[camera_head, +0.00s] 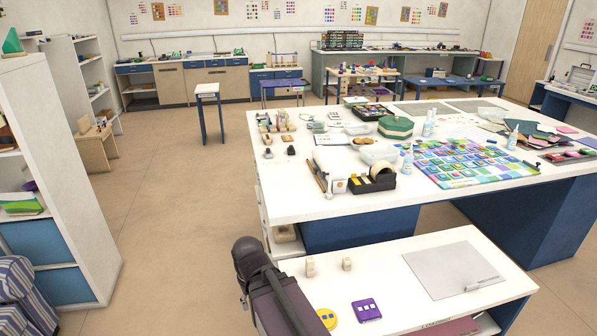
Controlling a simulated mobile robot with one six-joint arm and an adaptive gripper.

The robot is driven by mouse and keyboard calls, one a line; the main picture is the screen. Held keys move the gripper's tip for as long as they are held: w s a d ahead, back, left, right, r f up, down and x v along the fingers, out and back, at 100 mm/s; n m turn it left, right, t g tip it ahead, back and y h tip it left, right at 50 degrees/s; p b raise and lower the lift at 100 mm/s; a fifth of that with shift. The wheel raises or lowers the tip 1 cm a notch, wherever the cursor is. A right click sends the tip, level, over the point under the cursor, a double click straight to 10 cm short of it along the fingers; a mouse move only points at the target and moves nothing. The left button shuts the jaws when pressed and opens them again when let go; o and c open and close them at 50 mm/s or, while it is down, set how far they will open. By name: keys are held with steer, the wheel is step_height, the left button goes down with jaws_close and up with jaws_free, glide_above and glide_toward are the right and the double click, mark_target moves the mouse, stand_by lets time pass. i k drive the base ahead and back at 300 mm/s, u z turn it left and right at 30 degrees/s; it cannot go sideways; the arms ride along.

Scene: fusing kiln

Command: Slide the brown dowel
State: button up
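A thin brown stick (319,176) lies near the front left edge of the large white table, beside a small white box. It looks like the brown dowel, but it is too small to be certain. My gripper is out of view. A dark jointed part at the bottom centre looks like my arm, and its end does not show.
A low white bench in front holds a grey sheet (452,269), a purple tile (366,310), a yellow disc (327,318) and two small beige blocks (310,266). A black tape dispenser (372,182) stands right of the stick. Open floor lies left.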

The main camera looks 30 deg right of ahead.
mark_target(315, 170)
steer(key=u, duration=0.7)
steer(key=k, duration=1.25)
steer(key=z, duration=1.1)
steer(key=i, duration=0.7)
steer(key=z, duration=0.05)
